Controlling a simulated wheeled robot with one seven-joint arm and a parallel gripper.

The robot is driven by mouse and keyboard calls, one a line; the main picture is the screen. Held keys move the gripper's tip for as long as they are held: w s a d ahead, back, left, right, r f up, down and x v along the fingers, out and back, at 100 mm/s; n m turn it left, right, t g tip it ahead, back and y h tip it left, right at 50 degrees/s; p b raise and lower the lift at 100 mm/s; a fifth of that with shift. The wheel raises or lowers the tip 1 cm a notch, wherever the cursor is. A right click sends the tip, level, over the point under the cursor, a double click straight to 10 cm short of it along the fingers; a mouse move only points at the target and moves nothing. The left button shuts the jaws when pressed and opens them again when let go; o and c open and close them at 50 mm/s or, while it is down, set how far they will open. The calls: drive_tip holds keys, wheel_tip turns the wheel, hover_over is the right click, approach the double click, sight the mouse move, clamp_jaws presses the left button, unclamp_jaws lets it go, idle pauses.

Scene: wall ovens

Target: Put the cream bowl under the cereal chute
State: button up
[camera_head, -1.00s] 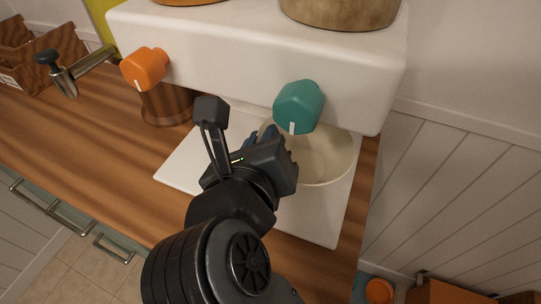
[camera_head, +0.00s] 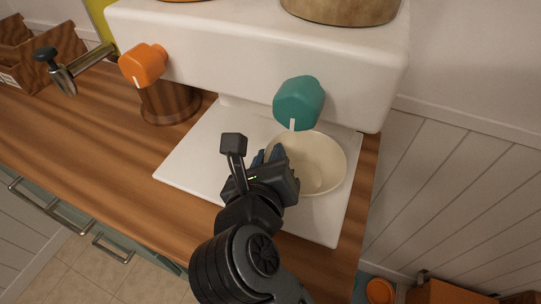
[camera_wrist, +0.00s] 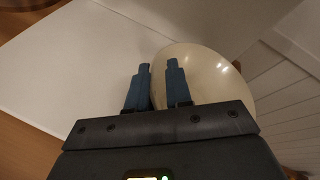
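The cream bowl (camera_head: 318,165) is upright over the right part of the dispenser's white base tray (camera_head: 200,160). It is below and slightly in front of the teal chute knob (camera_head: 299,103), which overlaps its far rim in the head view. My gripper (camera_head: 268,155) is at the bowl's left rim. In the wrist view, the two blue fingers (camera_wrist: 158,75) are close together, one on each side of the rim of the bowl (camera_wrist: 215,75), and look shut on it. Whether the bowl's underside touches the tray is hidden.
An orange knob (camera_head: 143,64) is at the left of the white dispenser (camera_head: 230,45), above a brown cup (camera_head: 168,104). A metal-handled fitting (camera_head: 62,72) and wooden boxes (camera_head: 35,50) stand further left. The tray's left half is clear. The panelled wall (camera_head: 450,190) is right.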

drive_tip(key=o, duration=0.4)
drive_tip(key=shift+s, duration=0.1)
drive_tip(key=v, duration=1.2)
drive_tip(key=shift+d, duration=0.1)
drive_tip(key=s+d+r+n+t+h, duration=0.2)
drive_tip(key=s+d+n+t+h, duration=0.15)
drive_tip(key=d, duration=0.75)
drive_tip(key=s+d+r+n+t+h, duration=0.2)
drive_tip(key=d+r+n+t+h, duration=0.15)
drive_tip(key=d, duration=0.75)
drive_tip(key=s+f+n+g+y, duration=0.2)
drive_tip(key=s+f+n+y, duration=0.1)
drive_tip(key=n, duration=0.5)
drive_tip(key=s+d+f+n+g+y, duration=0.1)
drive_tip(key=s+f+n+g+y, duration=0.1)
drive_tip(key=s+n, duration=0.5)
drive_tip(key=s+d+f+n+g+y, duration=0.1)
drive_tip(key=s+f+n+y, duration=0.3)
drive_tip(key=n, duration=0.5)
drive_tip(key=shift+s+d+f+n+g, duration=0.15)
drive_tip(key=shift+s+f+n+g, duration=0.2)
drive_tip(key=shift+s+f, duration=0.85)
